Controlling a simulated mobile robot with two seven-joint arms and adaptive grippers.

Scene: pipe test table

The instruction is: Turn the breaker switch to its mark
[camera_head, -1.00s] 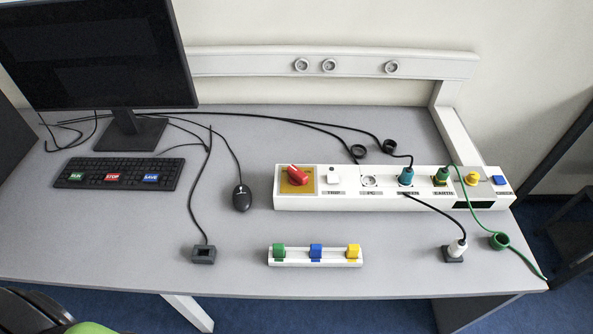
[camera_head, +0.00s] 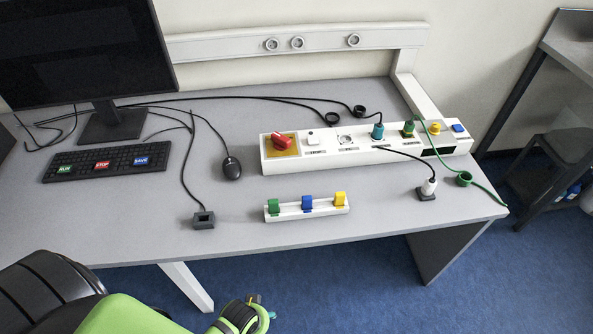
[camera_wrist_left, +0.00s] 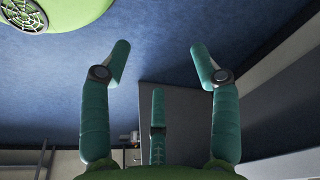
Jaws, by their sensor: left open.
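The breaker switch (camera_head: 282,139) is a red knob on a yellow plate (camera_head: 272,148) at the left end of the white panel (camera_head: 300,163). The knob lies roughly sideways across its plate. Its mark is too small to make out. My left gripper (camera_head: 258,314) shows at the bottom of the head view, in front of and below the desk's front edge, well apart from the switch. In the left wrist view the teal fingers of the left gripper (camera_wrist_left: 160,52) are spread and empty, over blue floor. My right gripper is in neither view.
A rail with green, blue and yellow clips (camera_head: 307,209) lies before the panel. Cords and plugs crowd the panel's right half.

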